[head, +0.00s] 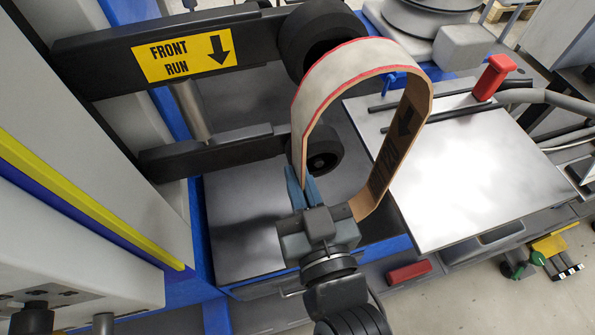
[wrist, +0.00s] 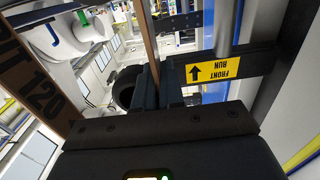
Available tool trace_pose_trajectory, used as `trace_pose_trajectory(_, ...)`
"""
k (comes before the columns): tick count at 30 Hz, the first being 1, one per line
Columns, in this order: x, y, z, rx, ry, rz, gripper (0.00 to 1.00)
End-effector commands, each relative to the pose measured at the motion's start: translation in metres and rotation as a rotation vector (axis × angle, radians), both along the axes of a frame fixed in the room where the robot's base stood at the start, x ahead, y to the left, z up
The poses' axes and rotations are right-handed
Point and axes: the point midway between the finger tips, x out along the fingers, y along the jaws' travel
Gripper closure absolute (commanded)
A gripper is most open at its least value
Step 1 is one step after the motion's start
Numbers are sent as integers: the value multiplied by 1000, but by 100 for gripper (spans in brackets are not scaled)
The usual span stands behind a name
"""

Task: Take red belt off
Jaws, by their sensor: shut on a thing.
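The red belt (head: 352,62) is a wide loop with a pale outer face, a red edge and a brown inner face with dark print. My gripper (head: 302,178) is shut on its near left strand, low down. The loop arches up and to the right, in front of the rollers. In the wrist view the belt (wrist: 148,32) is a thin brown strip between my fingers (wrist: 158,85), and a printed part shows at the left. The upper roller (head: 312,35) and lower roller (head: 318,157) are black. The loop looks clear of both, but its far edge is partly hidden.
A black arm with a yellow FRONT RUN label (head: 183,56) carries the upper roller, close to the belt's left. A metal plate (head: 470,190) lies at the right, with a red handle (head: 493,77) at its back. A pale wall stands at the left.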

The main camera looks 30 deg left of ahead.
Motion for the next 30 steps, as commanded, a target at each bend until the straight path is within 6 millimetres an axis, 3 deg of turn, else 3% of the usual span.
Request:
trace_pose_trajectory(11, -3, -4, 0, 0, 0, 0, 100)
trace_pose_trajectory(30, -38, -44, 0, 0, -1, 0, 100)
